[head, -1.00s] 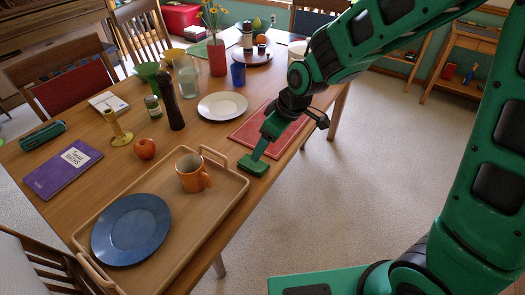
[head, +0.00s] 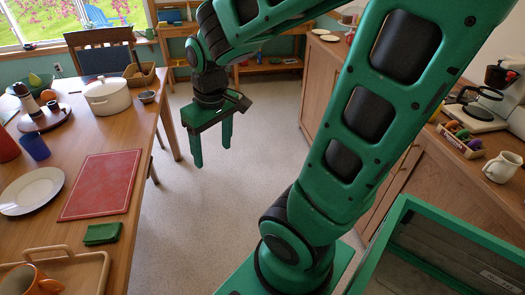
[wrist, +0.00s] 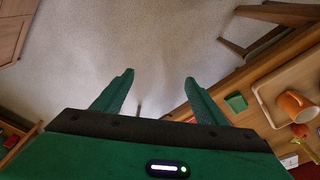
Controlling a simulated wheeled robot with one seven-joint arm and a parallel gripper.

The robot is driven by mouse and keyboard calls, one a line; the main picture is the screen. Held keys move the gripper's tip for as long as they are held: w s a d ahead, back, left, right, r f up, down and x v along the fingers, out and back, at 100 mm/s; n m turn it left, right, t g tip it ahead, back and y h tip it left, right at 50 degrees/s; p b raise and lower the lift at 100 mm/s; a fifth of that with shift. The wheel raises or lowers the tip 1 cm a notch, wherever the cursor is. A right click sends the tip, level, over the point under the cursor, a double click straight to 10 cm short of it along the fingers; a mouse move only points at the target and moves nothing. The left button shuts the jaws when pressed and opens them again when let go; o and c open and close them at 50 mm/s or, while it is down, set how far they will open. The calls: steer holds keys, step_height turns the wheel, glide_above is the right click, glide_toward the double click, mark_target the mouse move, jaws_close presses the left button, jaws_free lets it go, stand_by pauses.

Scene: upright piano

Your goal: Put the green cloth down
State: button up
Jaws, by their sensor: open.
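The green cloth (head: 102,233) is a small folded square. It lies on the wooden table (head: 112,262) near its right edge, between the red board and the wooden tray. It also shows in the wrist view (wrist: 236,102), right of the fingers. My gripper (head: 211,158) is open and empty, pointing down over the floor to the right of the table, clear of the cloth. In the wrist view its two fingers (wrist: 159,78) are wide apart with only floor between them.
A red board (head: 100,184), a white plate (head: 32,190), a blue cup (head: 34,147) and a white pot (head: 108,98) stand on the table. The wooden tray (head: 85,262) holds an orange mug (head: 25,282). A counter (head: 445,150) is at right. Open floor lies between.

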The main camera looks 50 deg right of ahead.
steer(key=s+d+r+m, duration=0.1)
steer(key=s+d+m, duration=0.2)
steer(key=s, duration=0.3)
steer(key=s+d+m+g, duration=0.1)
steer(key=s+d+m, duration=0.2)
steer(key=s, duration=0.4)
steer(key=shift+s+d+r+m+g, duration=0.25)
steer(key=shift+d+r+m+g, duration=0.1)
steer(key=shift+d, duration=0.1)
steer(key=shift+w+f, duration=0.25)
steer(key=shift+w, duration=0.45)
